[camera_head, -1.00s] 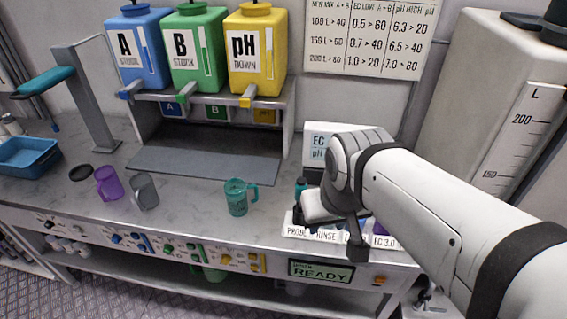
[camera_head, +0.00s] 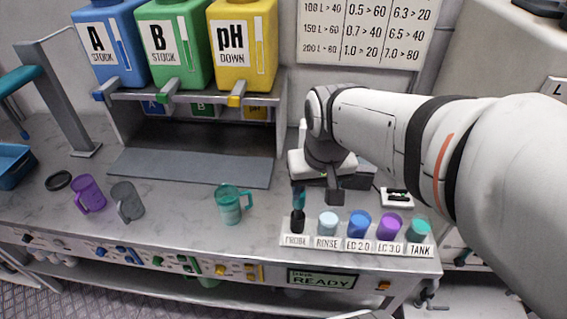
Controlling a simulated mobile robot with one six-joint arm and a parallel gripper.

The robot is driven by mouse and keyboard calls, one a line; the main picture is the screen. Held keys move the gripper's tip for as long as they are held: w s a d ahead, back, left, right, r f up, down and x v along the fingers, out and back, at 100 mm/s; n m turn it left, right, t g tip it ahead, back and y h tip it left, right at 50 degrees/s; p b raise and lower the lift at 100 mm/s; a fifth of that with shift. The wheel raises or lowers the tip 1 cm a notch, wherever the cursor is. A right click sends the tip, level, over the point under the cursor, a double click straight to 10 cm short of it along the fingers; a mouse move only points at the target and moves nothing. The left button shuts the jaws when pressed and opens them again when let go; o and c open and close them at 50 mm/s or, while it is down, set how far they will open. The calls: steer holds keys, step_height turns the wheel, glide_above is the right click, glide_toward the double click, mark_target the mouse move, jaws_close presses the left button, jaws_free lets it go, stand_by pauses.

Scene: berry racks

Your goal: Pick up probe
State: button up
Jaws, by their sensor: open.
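The probe (camera_head: 298,219), black below with a teal upper part, stands upright at the left end of the white labelled holder (camera_head: 300,242), above the PROBE label. My gripper (camera_head: 318,190) hangs from the arm just above and to the right of the probe's top. It is open, with one dark finger seen to the right of the probe. The other finger is hard to make out, and I cannot tell whether the gripper touches the probe. Nothing is seen held.
The holder also carries RINSE (camera_head: 328,222), EC 2.0 (camera_head: 358,222), EC 3.0 (camera_head: 389,224) and TANK (camera_head: 418,230) cups. A teal mug (camera_head: 229,206) stands to the left. Purple (camera_head: 88,193) and grey (camera_head: 125,200) mugs are farther left. The counter between is clear.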

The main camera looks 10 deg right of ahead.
mark_target(298, 208)
steer(key=w+f, duration=0.2)
steer(key=w, duration=0.1)
steer(key=w+f+g, duration=0.1)
steer(key=w+f, duration=0.1)
steer(key=w, duration=0.1)
steer(key=w+f+m+g+b, duration=0.1)
steer(key=w+f, duration=0.2)
steer(key=w, duration=0.1)
steer(key=shift+f, duration=0.1)
step_height(298, 208, down, 8)
steer(key=shift+r+p, duration=0.1)
steer(key=shift+p, duration=0.5)
steer(key=c, duration=1.1)
